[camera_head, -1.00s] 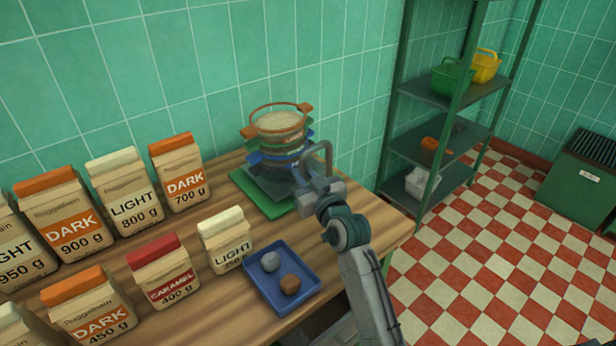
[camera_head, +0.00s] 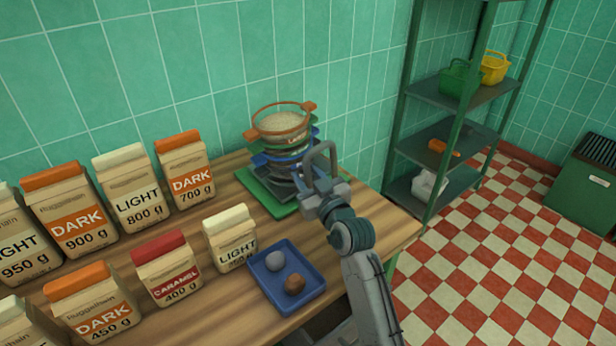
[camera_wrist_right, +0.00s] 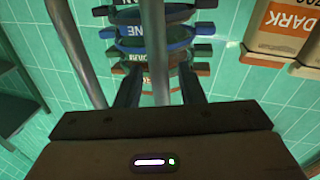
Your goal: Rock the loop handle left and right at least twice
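The grey loop handle (camera_head: 322,151) stands as an upside-down U at the right front of a stack of sieve rings. The stack's top ring (camera_head: 281,107) is orange-brown and holds pale grains. My right gripper (camera_head: 318,190) is low at the loop. In the right wrist view, its two dark fingers (camera_wrist_right: 160,85) are apart, on either side of one grey bar (camera_wrist_right: 154,40) of the loop. A gap shows between that bar and the right-hand finger. The loop's other bar (camera_wrist_right: 78,45) is outside the fingers, to the left. My left gripper is out of view.
The stack stands on a green mat (camera_head: 252,184) on the wooden table (camera_head: 215,300). A blue tray (camera_head: 310,301) with two lumps lies in front. Several sugar bags, one a dark 700 g bag (camera_head: 186,168), fill the left. A green shelf rack (camera_head: 420,190) stands right of the table.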

